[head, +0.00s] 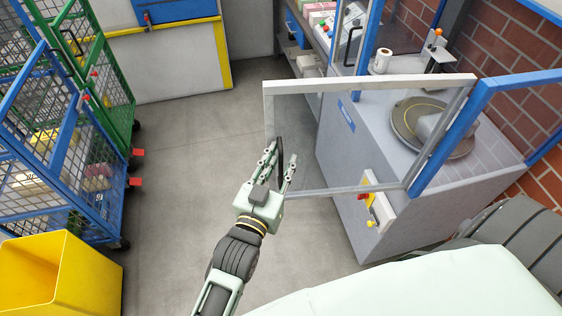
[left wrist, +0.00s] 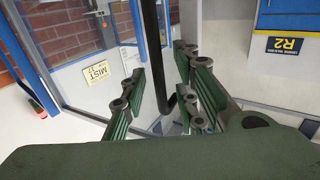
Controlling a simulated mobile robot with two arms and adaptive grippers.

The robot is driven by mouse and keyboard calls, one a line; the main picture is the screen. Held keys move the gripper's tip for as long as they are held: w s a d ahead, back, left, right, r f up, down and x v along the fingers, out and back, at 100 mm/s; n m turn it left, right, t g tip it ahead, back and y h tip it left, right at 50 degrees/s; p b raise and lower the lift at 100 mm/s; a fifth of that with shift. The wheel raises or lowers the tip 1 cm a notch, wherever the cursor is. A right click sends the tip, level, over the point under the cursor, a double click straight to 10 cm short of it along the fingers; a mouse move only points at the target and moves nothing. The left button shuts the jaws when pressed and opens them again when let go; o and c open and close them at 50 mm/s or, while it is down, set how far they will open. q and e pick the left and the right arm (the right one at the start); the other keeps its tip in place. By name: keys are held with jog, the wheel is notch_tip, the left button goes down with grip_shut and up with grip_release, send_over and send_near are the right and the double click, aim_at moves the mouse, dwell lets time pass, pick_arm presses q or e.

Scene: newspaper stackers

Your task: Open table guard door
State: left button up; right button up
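The table guard door (head: 345,86) is a clear panel in a silver frame, standing swung out from the grey table (head: 345,150), with its right side at the blue guard frame (head: 458,125). Its black handle (head: 280,150) is on the door's left side. My left gripper (head: 283,153) is at the handle with its fingers apart. In the left wrist view, the black handle (left wrist: 151,60) runs down between the green fingers of my left gripper (left wrist: 165,95). I cannot tell whether either finger touches it. My right gripper is not in view.
A round turntable (head: 405,122) lies on the grey table. A red and yellow control box (head: 376,205) is on its front. Blue and green cage trolleys (head: 62,130) and a yellow bin (head: 62,275) stand at left. The floor (head: 195,150) between is clear.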

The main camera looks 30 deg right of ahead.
pick_arm(q)
jog(key=v, duration=1.2)
dwell(0.3)
